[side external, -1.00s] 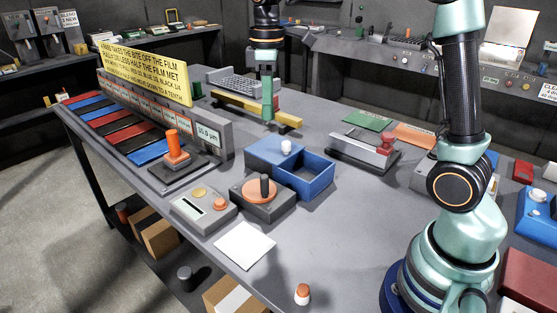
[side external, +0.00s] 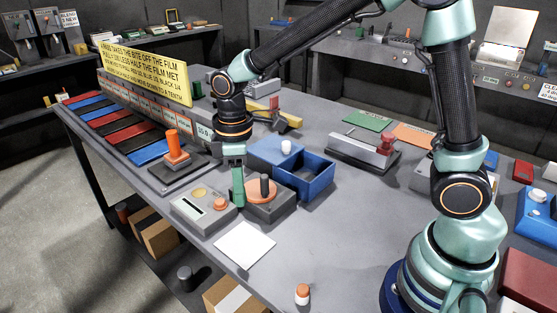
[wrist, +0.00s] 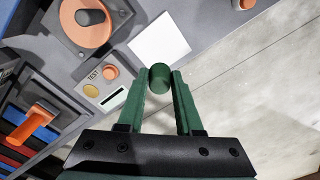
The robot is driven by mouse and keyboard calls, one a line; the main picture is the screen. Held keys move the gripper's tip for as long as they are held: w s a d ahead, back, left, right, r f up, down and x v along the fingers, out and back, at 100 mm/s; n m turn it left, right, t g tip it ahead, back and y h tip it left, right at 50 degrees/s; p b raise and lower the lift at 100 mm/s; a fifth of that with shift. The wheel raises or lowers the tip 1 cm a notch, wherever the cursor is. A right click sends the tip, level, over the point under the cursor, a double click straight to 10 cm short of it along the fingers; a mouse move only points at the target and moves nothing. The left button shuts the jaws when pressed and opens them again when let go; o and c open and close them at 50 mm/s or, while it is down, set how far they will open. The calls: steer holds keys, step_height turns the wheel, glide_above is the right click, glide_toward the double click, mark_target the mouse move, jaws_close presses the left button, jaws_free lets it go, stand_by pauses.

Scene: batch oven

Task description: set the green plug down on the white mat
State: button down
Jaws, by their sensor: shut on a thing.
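The green plug (wrist: 159,79) is a short, dark green cylinder between the fingertips of my gripper (wrist: 159,82) in the wrist view. My gripper is shut on it. In the side view my gripper (side external: 238,190) points down above the table, by the grey box with the orange knob. The plug is hard to tell from the green fingers there. The white mat (side external: 244,246) is a flat, bare square on the table, in front of my gripper. It also shows in the wrist view (wrist: 160,38), just beyond the plug. The plug appears off the mat, held in the air.
A test box (side external: 204,206) with a round orange button and a dial box (side external: 270,206) with an upright black handle stand close to my gripper. A blue open bin (side external: 306,184) is behind. An orange-and-white cap (side external: 302,294) sits near the table's front edge.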

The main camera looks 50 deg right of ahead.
glide_above(245, 243)
step_height(245, 243, down, 5)
steer(key=shift+f, duration=0.15)
steer(key=shift+f, duration=3.35)
steer(key=shift+f, duration=0.6)
steer(key=c, duration=0.5)
jaws_free()
